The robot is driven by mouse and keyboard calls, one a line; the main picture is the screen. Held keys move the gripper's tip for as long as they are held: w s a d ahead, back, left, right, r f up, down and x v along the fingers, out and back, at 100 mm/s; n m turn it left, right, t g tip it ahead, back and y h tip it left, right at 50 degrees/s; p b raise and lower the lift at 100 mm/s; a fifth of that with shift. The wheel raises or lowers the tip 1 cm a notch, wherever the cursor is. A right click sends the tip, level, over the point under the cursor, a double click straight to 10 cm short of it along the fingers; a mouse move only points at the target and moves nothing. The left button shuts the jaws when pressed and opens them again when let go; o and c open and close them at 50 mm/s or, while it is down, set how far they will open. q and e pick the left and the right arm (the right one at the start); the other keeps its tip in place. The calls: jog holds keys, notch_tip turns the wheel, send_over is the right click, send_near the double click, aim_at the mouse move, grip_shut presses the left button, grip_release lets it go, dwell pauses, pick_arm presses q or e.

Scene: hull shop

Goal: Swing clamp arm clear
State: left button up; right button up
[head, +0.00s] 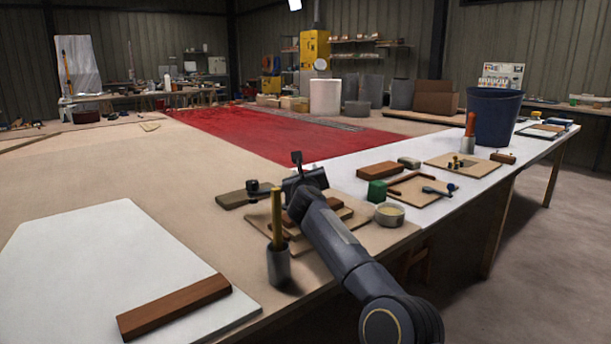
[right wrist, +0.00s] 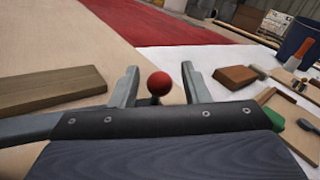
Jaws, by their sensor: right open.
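In the right wrist view a red ball knob (right wrist: 160,83) on a short dark stem stands between the two fingers of my right gripper (right wrist: 159,70). The fingers are apart, with a gap on each side of the knob. I take the knob to be the clamp arm's handle; the rest of the clamp is hidden below my gripper's body. In the head view my right gripper (head: 282,174) is over the stepped wooden boards (head: 337,220) on the near bench, and the red knob cannot be made out. My left gripper is not in view.
A grey cup with a yellow rod (head: 278,262) stands near my right arm. A wooden block (head: 236,198) lies left of my gripper. A white sheet (head: 90,270) lies left.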

jog(key=shift+s+b, duration=0.2)
jog(key=shift+b, duration=0.1)
jog(key=s+b, duration=0.4)
jog(key=s, duration=0.2)
jog(key=shift+s+a, duration=0.15)
jog(key=shift+a, duration=0.05)
jog(key=shift+s, duration=0.55)
